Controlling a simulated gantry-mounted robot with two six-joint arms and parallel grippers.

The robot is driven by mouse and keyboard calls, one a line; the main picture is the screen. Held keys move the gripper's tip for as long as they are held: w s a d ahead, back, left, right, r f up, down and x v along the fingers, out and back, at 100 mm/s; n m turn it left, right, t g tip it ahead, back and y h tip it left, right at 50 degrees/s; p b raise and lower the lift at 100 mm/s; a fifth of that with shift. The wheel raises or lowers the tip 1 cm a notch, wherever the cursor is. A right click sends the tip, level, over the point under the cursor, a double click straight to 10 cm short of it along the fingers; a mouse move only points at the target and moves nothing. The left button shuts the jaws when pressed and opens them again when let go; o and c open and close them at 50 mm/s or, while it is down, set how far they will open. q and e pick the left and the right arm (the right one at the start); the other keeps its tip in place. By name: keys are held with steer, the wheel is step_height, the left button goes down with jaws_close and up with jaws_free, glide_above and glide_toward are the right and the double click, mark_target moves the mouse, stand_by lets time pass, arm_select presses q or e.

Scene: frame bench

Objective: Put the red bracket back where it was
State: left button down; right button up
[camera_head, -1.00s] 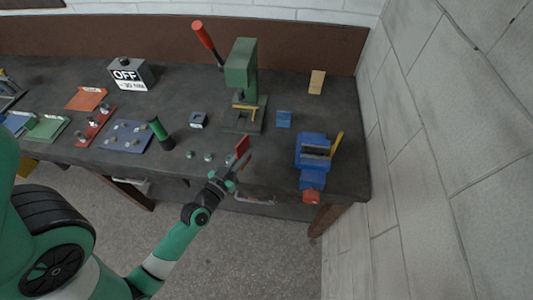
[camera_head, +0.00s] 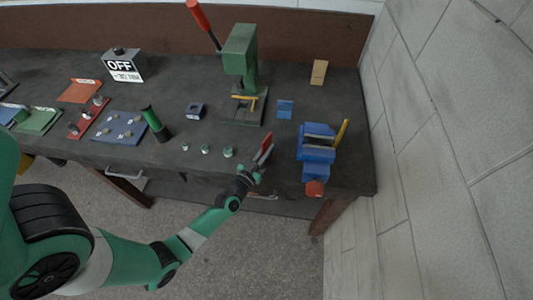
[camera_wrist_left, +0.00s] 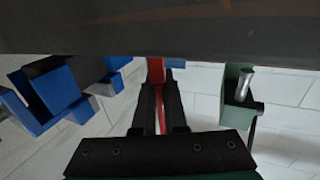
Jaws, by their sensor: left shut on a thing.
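The red bracket (camera_head: 266,143) is between the fingers of my left gripper (camera_head: 262,156), near the front edge of the bench. My left gripper is shut on it and holds it tilted upward. In the left wrist view the red bracket (camera_wrist_left: 159,95) shows as a narrow red strip between the dark fingers (camera_wrist_left: 159,100); much of it is hidden by them. Whether it touches the bench top I cannot tell. My right gripper is not in view.
A blue vise (camera_head: 318,148) stands to the right of my left gripper. A green press (camera_head: 241,75) with a red-handled lever stands behind. Small green knobs (camera_head: 228,152), a green cylinder (camera_head: 156,125) and a blue block (camera_head: 285,109) are nearby. An OFF sign box (camera_head: 124,66) stands at the back left.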

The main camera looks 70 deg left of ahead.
arm_select(q)
steer(key=shift+r, duration=0.15)
steer(key=shift+f, duration=0.2)
steer(key=c, duration=1)
jaws_free()
steer(key=shift+r, duration=0.25)
steer(key=p+v, duration=0.2)
steer(key=v, duration=1)
steer(key=shift+p, duration=0.4)
steer(key=shift+w, duration=0.1)
